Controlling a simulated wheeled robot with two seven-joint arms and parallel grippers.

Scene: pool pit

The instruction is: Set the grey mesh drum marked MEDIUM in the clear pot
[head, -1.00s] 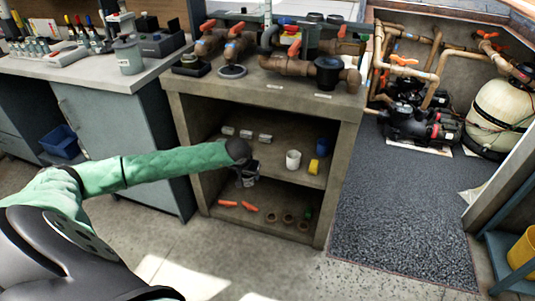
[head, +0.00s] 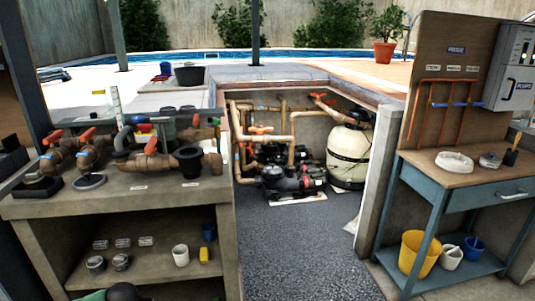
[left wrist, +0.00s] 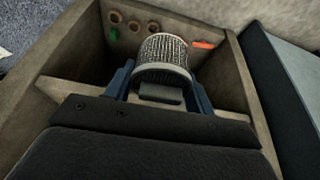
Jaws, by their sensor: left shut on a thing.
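In the left wrist view my left gripper (left wrist: 161,73) is shut on a grey mesh drum (left wrist: 164,48) with a pale rim, one blue finger on each side. Its marking cannot be read. In the head view only a dark piece of my left arm shows at the bottom edge, and the held drum is out of sight. Two more grey drums (head: 95,264) (head: 120,261) stand on the bench's shelf below small white labels. I cannot pick out a clear pot for certain; a dark, wide-rimmed pot (head: 190,163) sits in the pipework on the bench top. My right gripper is not in view.
The stone bench (head: 140,203) carries brown pipes with orange valves. Its shelf holds a white cup (head: 181,255), a yellow block (head: 204,255) and a blue cup (head: 208,231). Right stands a blue workbench (head: 432,188) with buckets. Grey gravelly floor (head: 290,240) lies open between.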

